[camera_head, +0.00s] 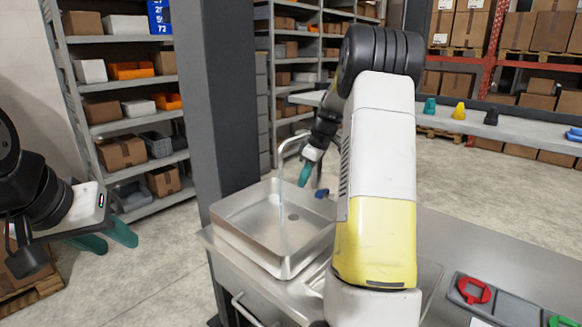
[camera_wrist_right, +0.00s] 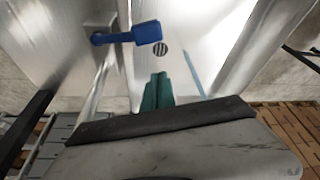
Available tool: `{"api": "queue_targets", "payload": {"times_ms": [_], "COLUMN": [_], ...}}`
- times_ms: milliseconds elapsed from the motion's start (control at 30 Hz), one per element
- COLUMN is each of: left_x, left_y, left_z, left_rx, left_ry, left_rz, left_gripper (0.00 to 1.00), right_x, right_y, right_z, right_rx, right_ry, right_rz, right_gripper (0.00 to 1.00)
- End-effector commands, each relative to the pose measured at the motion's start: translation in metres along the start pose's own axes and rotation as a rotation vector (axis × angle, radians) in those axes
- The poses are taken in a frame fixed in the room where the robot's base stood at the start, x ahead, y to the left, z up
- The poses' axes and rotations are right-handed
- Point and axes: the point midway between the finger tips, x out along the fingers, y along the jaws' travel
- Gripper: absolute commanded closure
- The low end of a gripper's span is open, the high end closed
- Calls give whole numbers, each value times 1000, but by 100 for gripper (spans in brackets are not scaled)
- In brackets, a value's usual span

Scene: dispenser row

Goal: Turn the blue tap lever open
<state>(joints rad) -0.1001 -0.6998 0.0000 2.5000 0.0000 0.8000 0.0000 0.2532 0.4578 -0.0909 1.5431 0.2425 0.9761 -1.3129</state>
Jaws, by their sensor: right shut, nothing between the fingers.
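The blue tap lever (camera_head: 321,193) shows small beside my right arm in the head view. In the right wrist view the blue lever (camera_wrist_right: 145,33) points right from its mount. The curved metal spout (camera_head: 283,148) stands over the steel sink (camera_head: 233,225). A thin pale-blue stream (camera_head: 282,205) runs down from it and also shows in the right wrist view (camera_wrist_right: 193,73). My right gripper (camera_head: 303,183) is shut and empty, its teal fingers (camera_wrist_right: 158,78) apart from the lever in the picture. My left gripper (camera_head: 106,239) is open and empty, left of the sink.
A dark pillar (camera_head: 215,95) stands behind the sink's left side. A grey tray with a red ring-shaped piece (camera_head: 473,290) lies at the lower right. A shelf at the right back holds teal, yellow (camera_head: 459,111) and dark pieces.

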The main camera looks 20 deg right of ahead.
Motion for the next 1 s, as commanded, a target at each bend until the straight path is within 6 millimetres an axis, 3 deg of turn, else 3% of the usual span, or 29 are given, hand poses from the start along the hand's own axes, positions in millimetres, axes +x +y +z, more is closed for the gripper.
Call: {"api": "queue_targets", "payload": {"times_ms": [100,333,800,1000], "left_x": [0,0,0,0], "left_y": [0,0,0,0], "left_z": [0,0,0,0], "left_rx": [0,0,0,0], "left_ry": [0,0,0,0], "left_rz": [0,0,0,0], "left_gripper": [64,64,64,64], "right_x": [21,7,5,-1], "right_y": [0,0,0,0], "right_z": [2,31,38,54], "right_rx": [0,0,0,2], "right_ry": [-1,0,1,1], "right_rz": [0,2,1,2], "right_gripper": [100,100,100,100]}}
